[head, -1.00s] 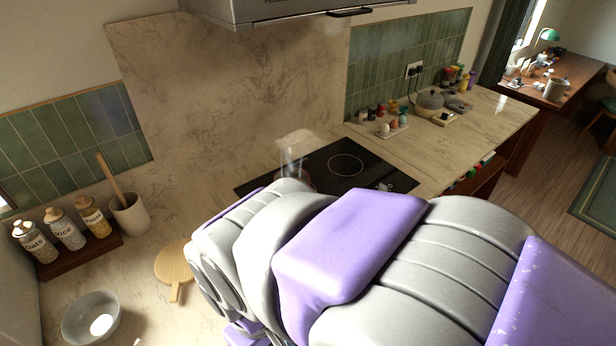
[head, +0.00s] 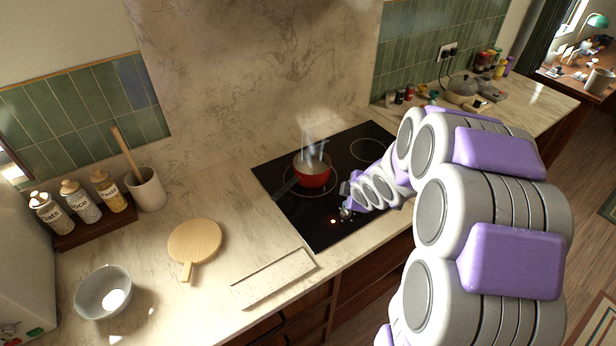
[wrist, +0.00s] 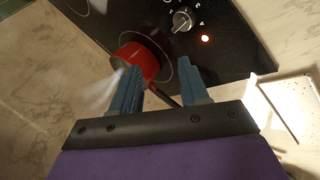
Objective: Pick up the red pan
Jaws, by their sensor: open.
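The red pan (head: 313,173) stands upright on the black cooktop (head: 272,178), with steam rising from it. Its dark handle (head: 287,187) points toward the lower left in the head view. In the wrist view the red pan (wrist: 139,62) is beyond my fingers, and part of its dark handle (wrist: 165,97) shows between them. My gripper (wrist: 160,78) is open, its two blue fingers apart and nothing held. In the head view my arm reaches in from the right, and the gripper end is close to the pan's right front side. I cannot tell whether the fingers touch the handle.
A control knob (wrist: 183,20) and a red light (wrist: 205,38) are at the cooktop's edge. A round wooden board (head: 196,241) and a bowl (head: 103,292) are to the left. The stone backsplash rises behind.

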